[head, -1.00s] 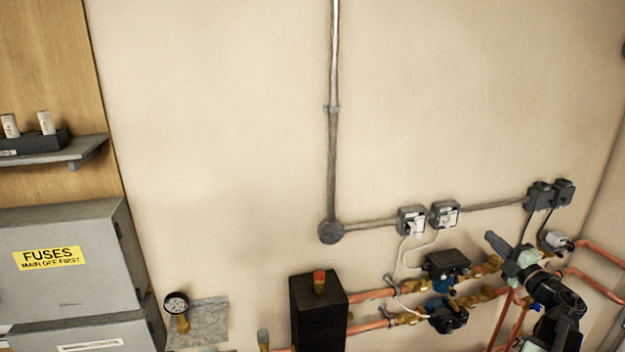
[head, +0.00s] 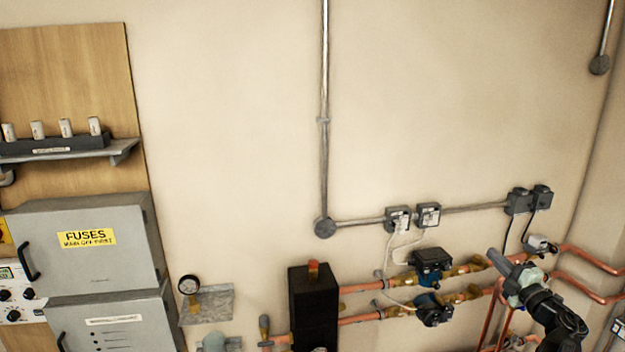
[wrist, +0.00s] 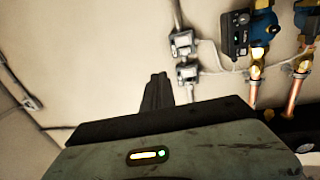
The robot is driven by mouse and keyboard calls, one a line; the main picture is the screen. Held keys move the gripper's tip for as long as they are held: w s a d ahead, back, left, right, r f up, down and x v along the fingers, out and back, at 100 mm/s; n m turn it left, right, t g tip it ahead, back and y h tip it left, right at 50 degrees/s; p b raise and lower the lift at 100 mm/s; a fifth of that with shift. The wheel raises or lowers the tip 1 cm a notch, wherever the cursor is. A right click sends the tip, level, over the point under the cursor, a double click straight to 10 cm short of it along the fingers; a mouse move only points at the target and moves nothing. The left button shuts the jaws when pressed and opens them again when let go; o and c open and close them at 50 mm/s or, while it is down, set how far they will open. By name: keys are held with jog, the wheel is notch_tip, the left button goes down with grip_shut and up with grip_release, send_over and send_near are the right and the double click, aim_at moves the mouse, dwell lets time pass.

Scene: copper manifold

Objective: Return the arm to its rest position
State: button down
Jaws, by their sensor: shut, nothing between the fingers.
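My gripper (head: 497,258) is at the lower right of the head view, in front of the copper pipes near the wall. Its dark fingers are closed together and hold nothing, pointing up and to the left. My arm runs from it down to the bottom right edge. In the wrist view the shut fingers (wrist: 157,92) stand above my grey-green gripper body, with the wall behind them. The lower arm is cut off by the frame.
Copper pipes (head: 360,288) with two pumps (head: 432,264) run along the wall left of my gripper. A black box (head: 313,310), a gauge (head: 188,285) and grey fuse cabinets (head: 85,245) stand further left. Switch boxes (head: 518,200) sit above.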

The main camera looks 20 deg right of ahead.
jog(key=w+a+f+m+g+h+b, duration=0.25)
jog(key=w+f+m+h+b, duration=0.3)
jog(key=w+m+h, duration=0.45)
jog(key=w+a+f+m+g+y+b, duration=0.2)
jog(key=w+a+f+m+g, duration=0.15)
jog(key=a+f, duration=0.55)
jog(key=w+a+f+m+g+y+b, duration=0.1)
jog(key=w+a+f+m+g+b, duration=0.15)
jog(key=a+f+m+g, duration=0.65)
jog(key=s+a+f+n+y+b, duration=0.2)
jog(key=a+f, duration=0.5)
jog(key=a, duration=0.1)
jog(key=s+a+f+n+y+b, duration=0.1)
jog(key=s+a+f+n+y, duration=0.15)
jog(key=a+f, duration=0.5)
jog(key=s+a+f+g+y+b, duration=0.1)
jog(key=s+a, duration=0.3)
jog(key=a, duration=0.4)
jog(key=s+a+f+n+g+y+b, duration=0.1)
jog(key=s+a+f+g+y, duration=0.2)
jog(key=a, duration=0.6)
jog(key=shift+s+f+g, duration=0.4)
jog(key=shift+s+f, duration=0.15)
jog(key=shift+s, duration=0.55)
jog(key=shift+d, duration=0.1)
